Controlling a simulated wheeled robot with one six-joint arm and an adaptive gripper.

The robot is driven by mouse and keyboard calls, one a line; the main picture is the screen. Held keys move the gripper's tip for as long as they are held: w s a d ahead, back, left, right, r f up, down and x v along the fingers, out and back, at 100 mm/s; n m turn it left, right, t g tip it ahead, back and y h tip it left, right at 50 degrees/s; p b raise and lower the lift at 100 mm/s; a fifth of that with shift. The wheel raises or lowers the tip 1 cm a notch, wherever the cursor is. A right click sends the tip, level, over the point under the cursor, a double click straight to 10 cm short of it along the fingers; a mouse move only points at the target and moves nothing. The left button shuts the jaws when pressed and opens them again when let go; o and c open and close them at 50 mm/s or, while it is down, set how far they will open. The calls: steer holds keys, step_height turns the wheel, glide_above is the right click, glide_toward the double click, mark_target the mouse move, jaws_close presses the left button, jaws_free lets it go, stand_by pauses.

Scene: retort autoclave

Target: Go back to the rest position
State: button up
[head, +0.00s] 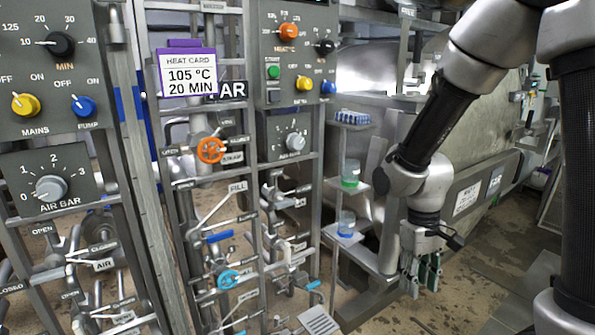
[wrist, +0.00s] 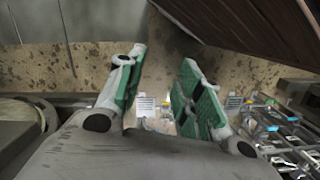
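My gripper (head: 421,276) hangs low at the right of the control panels in the head view, pointing down, apart from the racks. In the wrist view its two green-padded fingers (wrist: 158,92) stand apart with nothing between them. My arm reaches down from the top right of the head view. Floor and small pale fittings show beyond the fingers in the wrist view.
A steel stand beside my gripper holds a blue rack (head: 353,117), a green-bottomed jar (head: 350,174) and a blue jar (head: 346,224). Control panels (head: 48,65) and valve pipes with an orange handwheel (head: 210,150) fill the left. The large vessel (head: 485,140) stands behind my arm.

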steer(key=s+d+r+m+t, duration=0.2)
steer(key=s+d+r, duration=0.3)
steer(key=r, duration=0.5)
steer(key=s+d+r+m+t, duration=0.1)
steer(key=s+d+r+t, duration=0.3)
steer(key=r, duration=0.6)
steer(key=shift+s+d+r+m+y, duration=0.2)
steer(key=shift+s+d+m+y, duration=0.1)
steer(key=shift+s+d+m, duration=0.2)
